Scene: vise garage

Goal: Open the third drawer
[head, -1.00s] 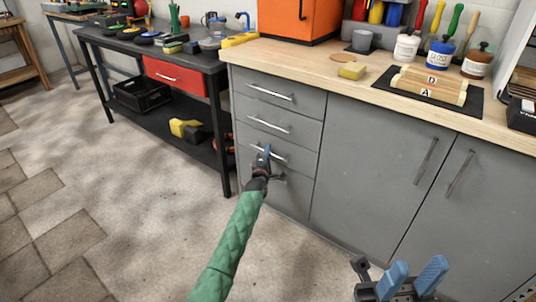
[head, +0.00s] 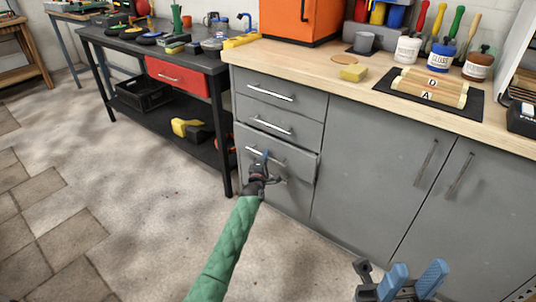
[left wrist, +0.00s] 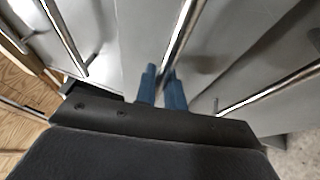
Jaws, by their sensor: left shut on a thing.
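The third drawer (head: 304,166) is in the grey cabinet, below two shut drawers, and its front stands slightly out from the cabinet. Its metal bar handle (head: 250,149) is partly hidden by my left gripper (head: 265,156). In the left wrist view the handle (left wrist: 182,35) runs down to the blue fingertips of my left gripper (left wrist: 162,80), which is shut on it. My right gripper (head: 413,276) is open and empty at the bottom right, away from the drawers.
Grey cupboard doors (head: 385,170) stand right of the drawers. The wooden worktop (head: 300,60) above holds a yellow sponge (head: 354,73), jars and a black mat. A dark workbench (head: 110,38) with a red drawer (head: 176,76) stands left. The floor in front is clear.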

